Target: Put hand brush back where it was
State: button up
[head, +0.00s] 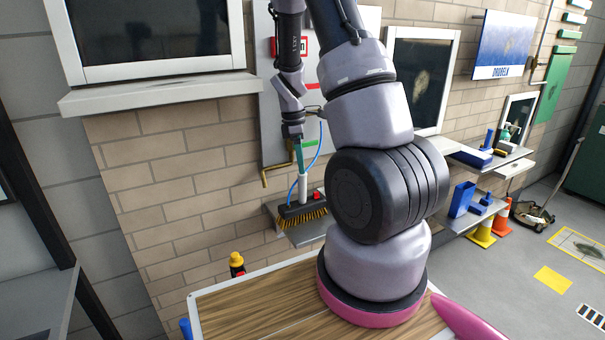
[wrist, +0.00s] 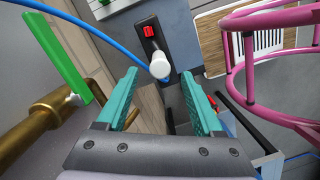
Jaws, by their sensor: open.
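The hand brush (head: 301,212) has a black block, yellow bristles and a white handle, and it is at the small grey wall shelf (head: 312,234). Its handle stands upright, pointing up towards my gripper (head: 299,150). In the wrist view the brush's rounded white handle end (wrist: 160,67) shows between the tips of the two teal fingers of my gripper (wrist: 160,74). The fingers are apart, with a gap on each side of the handle. The bristles are hidden in the wrist view. I cannot tell how the block rests on the shelf.
A blue hose (head: 321,143) loops close to the brush. A brass pipe (head: 266,177) is left of it, and a green lever (wrist: 54,58) is near the left finger. Below is a wooden tabletop (head: 250,300) and a yellow-capped bottle (head: 237,262). Pink tubes (wrist: 232,60) cross at right.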

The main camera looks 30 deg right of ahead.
jog(key=s+a+r+m+t+y, duration=0.15)
jog(key=s+a+r+m, duration=0.25)
jog(key=r, duration=0.7)
jog(key=s+a+r+m+t+y, duration=0.1)
jog(key=s+a+r+m+t, duration=0.2)
jog(key=r, duration=0.8)
jog(key=s+a+r+m+t, duration=0.1)
jog(key=s+a+r+m, duration=0.2)
jog(key=s+r+m, duration=0.1)
jog(key=s+a+r+m+t, duration=0.2)
jog(key=s+m, duration=0.4)
jog(key=s, duration=0.3)
notch_tip(320, 180, up, 3)
jog(key=shift+a+f+y, duration=0.1)
jog(key=shift+a+y, duration=0.35)
jog(key=shift+a, duration=0.05)
jog(key=shift+t, duration=0.25)
